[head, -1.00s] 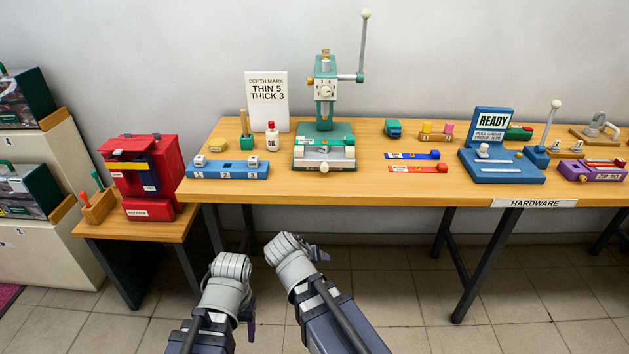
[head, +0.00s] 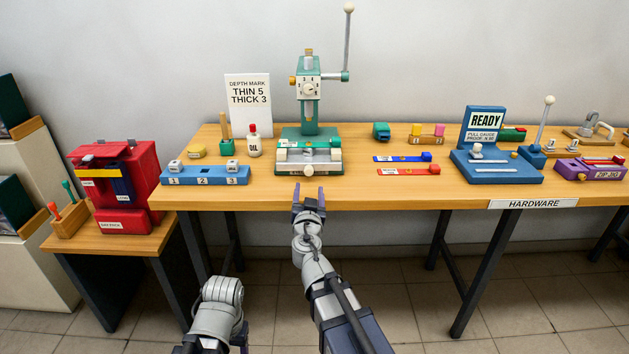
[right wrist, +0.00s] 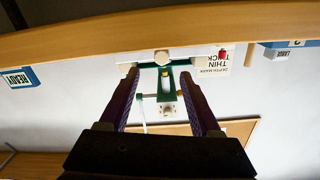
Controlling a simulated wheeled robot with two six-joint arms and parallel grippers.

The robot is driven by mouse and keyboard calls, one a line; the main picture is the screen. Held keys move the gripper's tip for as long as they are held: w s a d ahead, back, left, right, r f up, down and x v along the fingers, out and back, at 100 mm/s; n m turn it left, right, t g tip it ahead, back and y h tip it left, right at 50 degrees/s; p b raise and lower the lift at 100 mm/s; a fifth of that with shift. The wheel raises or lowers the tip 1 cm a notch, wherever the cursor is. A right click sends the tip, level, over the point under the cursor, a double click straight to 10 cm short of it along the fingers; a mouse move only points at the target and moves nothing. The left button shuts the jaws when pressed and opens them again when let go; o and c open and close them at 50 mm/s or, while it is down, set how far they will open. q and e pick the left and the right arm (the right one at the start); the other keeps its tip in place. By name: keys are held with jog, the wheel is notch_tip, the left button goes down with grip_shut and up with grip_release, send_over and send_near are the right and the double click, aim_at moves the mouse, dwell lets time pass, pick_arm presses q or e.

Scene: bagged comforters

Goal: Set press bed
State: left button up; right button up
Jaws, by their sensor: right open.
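The green press (head: 309,100) stands at the back of the wooden table, with a lever rising at its right. Its bed (head: 308,158) is a pale block on the green base, with a round cream knob (head: 308,169) at the front. My right gripper (head: 309,190) is open and empty at the table's front edge, just in front of the knob and apart from it. In the right wrist view the press (right wrist: 165,82) appears upside down between the open fingers. My left gripper (head: 243,337) hangs low at the bottom, its fingers mostly hidden behind its wrist.
A sign (head: 248,102) reads "THIN 5, THICK 3". Left of the press are a blue numbered block (head: 204,180) and an oil bottle (head: 253,142). Blue (head: 401,158) and red (head: 405,171) strips and a blue READY gauge (head: 486,125) lie to the right.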

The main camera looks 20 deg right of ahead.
aim_at(309, 173)
jog(key=shift+w+r, duration=0.1)
jog(key=shift+w, duration=0.1)
jog(key=x, duration=0.7)
jog(key=shift+w, duration=0.35)
jog(key=shift+s, duration=0.1)
grip_shut()
dwell(1.1)
